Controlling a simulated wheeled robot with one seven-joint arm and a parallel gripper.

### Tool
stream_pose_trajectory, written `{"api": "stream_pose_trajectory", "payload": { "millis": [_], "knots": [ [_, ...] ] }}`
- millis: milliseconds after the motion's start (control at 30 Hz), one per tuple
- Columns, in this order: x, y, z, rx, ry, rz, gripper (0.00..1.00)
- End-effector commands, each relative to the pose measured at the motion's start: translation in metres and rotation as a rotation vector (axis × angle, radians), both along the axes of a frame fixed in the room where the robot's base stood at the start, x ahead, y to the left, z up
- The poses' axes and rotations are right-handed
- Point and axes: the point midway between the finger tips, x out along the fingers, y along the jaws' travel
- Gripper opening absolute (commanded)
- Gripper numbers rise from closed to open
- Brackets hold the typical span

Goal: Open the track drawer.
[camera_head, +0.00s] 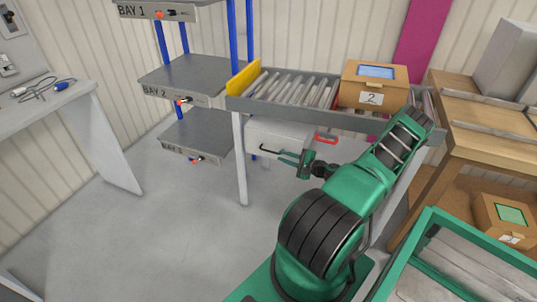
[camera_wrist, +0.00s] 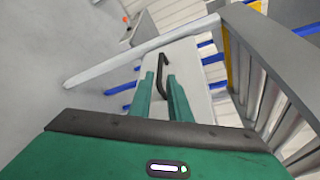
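The track drawer (camera_head: 280,136) is a pale box under the roller track. Its top and front face show in the head view. A dark handle also shows in the wrist view, as a bent black bar (camera_wrist: 164,62) on a pale surface. My gripper (camera_head: 283,156) is in front of the drawer face, pointing left. In the wrist view its two green fingers (camera_wrist: 161,76) are apart, and the black bar shows between them. I cannot tell whether the fingers touch it. The drawer looks closed, partly hidden by my gripper.
The roller track (camera_head: 290,90) carries a cardboard box (camera_head: 372,86) marked 2. A red handle (camera_head: 326,138) shows beneath the track. Bay shelves (camera_head: 196,80) stand to the left. A track leg (camera_head: 240,165) stands left of my gripper. The floor at left is clear.

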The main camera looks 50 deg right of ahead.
Motion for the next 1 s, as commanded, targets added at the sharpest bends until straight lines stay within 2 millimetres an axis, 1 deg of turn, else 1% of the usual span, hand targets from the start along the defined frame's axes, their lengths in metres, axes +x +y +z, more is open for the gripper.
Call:
{"api": "stream_pose_trajectory", "payload": {
  "millis": [33, 300, 500, 667, 933, 967, 1000],
  "knots": [
    [0.009, 0.002, -0.002, 0.000, 0.000, 0.002, 0.17],
    [0.055, 0.005, -0.012, 0.000, 0.000, 0.002, 0.17],
    [0.078, 0.006, -0.017, -0.001, 0.001, 0.002, 0.17],
    [0.086, 0.006, -0.019, -0.001, 0.002, 0.001, 0.17],
    [0.087, 0.006, -0.019, 0.000, 0.002, 0.001, 0.17],
    [0.087, 0.006, -0.019, -0.001, 0.002, 0.001, 0.12],
    [0.087, 0.006, -0.019, -0.001, 0.002, 0.001, 0.03]
  ]
}}
